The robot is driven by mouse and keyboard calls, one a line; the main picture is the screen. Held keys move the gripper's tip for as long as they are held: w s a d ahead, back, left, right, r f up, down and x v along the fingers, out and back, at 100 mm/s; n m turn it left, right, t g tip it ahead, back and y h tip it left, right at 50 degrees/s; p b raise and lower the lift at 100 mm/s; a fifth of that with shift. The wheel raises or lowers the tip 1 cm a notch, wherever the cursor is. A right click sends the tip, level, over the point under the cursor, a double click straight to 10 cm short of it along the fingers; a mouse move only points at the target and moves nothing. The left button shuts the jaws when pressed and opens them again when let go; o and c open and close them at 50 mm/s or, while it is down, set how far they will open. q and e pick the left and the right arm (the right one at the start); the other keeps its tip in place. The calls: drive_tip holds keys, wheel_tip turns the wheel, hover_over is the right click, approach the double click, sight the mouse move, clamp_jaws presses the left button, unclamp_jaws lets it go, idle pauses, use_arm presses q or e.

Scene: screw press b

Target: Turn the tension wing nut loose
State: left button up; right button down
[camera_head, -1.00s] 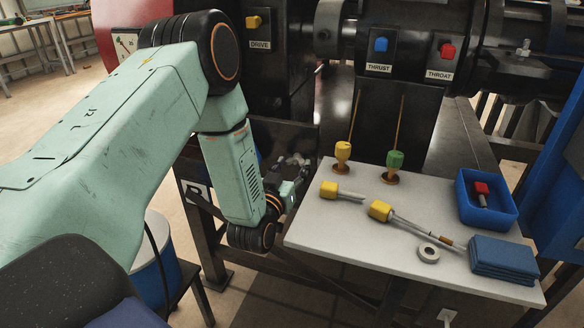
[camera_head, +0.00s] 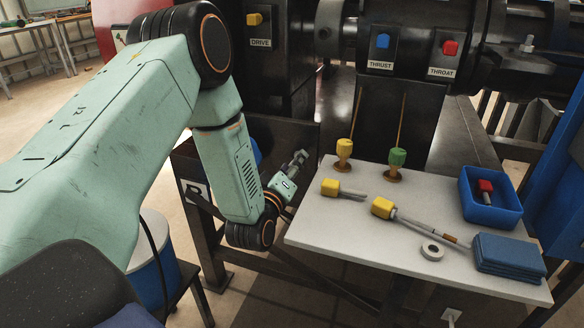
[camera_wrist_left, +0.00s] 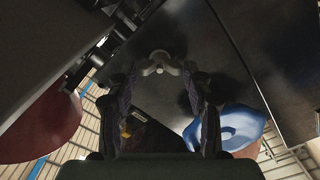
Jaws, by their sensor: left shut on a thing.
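My left arm comes in from the left, and its gripper (camera_head: 298,161) is at the dark machine frame, just left of the grey-white table. In the left wrist view the two fingers of my left gripper (camera_wrist_left: 160,68) close from both sides on a small light-grey piece, which looks like the wing nut (camera_wrist_left: 160,57). A small bright round end shows at its middle. The dark metal plate lies behind it. In the head view the wing nut cannot be told apart from the fingertips. My right gripper is in neither view.
The table (camera_head: 340,235) holds yellow- and green-handled tools, a grey ring (camera_head: 432,251), a blue tray (camera_head: 515,211) and folded blue cloths (camera_head: 507,254). Above are the yellow (camera_head: 254,19), blue (camera_head: 383,41) and red (camera_head: 450,47) knobs. A blue drum (camera_head: 160,280) stands below my arm.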

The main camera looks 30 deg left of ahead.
use_arm(q)
drive_tip(key=shift+f+n, duration=0.1)
drive_tip(key=shift+n, duration=0.2)
drive_tip(key=o, duration=1.2)
drive_tip(key=shift+c, duration=0.2)
drive_tip(key=v, duration=1.2)
